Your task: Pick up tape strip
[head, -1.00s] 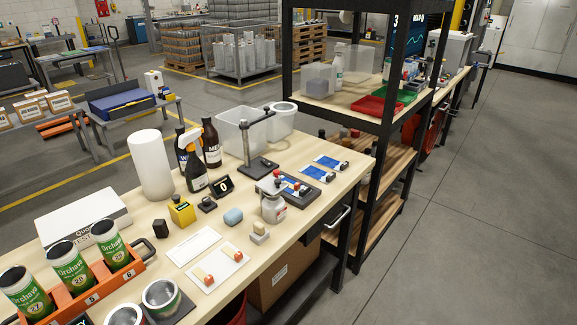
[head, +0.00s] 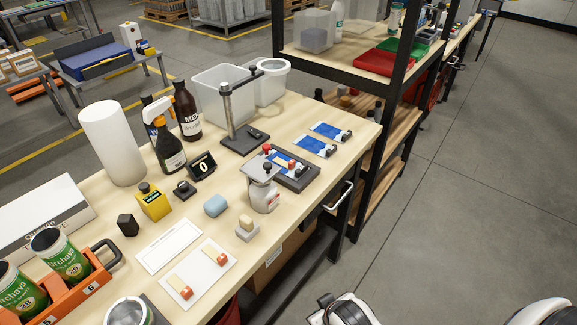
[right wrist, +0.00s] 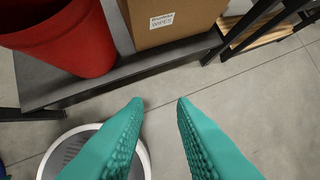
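Two small tan strips with red ends, which look like the tape strips, lie on a white card (head: 202,268) on the workbench in the head view. One strip (head: 181,288) is nearer the front edge, and the other strip (head: 215,256) is farther back. My right gripper (right wrist: 160,103) shows in the right wrist view with its two teal fingers apart and nothing between them. It is over the floor in front of the bench's lower shelf, away from the strips. My left gripper is not in view.
The wooden bench (head: 300,206) holds an orange can rack (head: 75,298), a blue sponge (head: 215,205), a spray bottle (head: 167,150) and a blank label sheet (head: 168,246). Below, the right wrist view shows a red bin (right wrist: 62,40) and a cardboard box (right wrist: 170,25).

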